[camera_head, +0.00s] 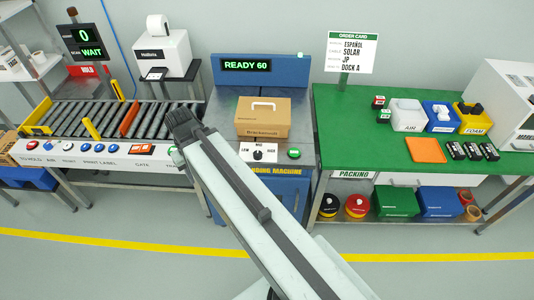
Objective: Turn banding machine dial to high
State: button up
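The banding machine (220,110) is a blue unit in the middle, with a lit display (247,65) reading "READY 60". Its dial (258,154) is a small black knob on a white plate marked "LOW", "MID" and "HIGH". The knob looks to point up toward "MID". A green button (294,153) sits to the right of the dial. A brown carton (263,118) with a white handle stands on the machine, behind the dial. My gripper (182,122) is at the end of my raised arm, left of the dial and apart from it. Its fingers are too small and dark to read.
A roller conveyor (85,122) with several coloured buttons lies on the left, with a screen (85,40) reading "0 WAIT". A green packing table (365,125) stands on the right with bins. A printer (162,55) stands behind. The floor in front is clear, with a yellow line.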

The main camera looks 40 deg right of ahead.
aim_at(258, 155)
jog(key=z, duration=0.85)
jog(key=i, duration=1)
jog(key=u, duration=0.05)
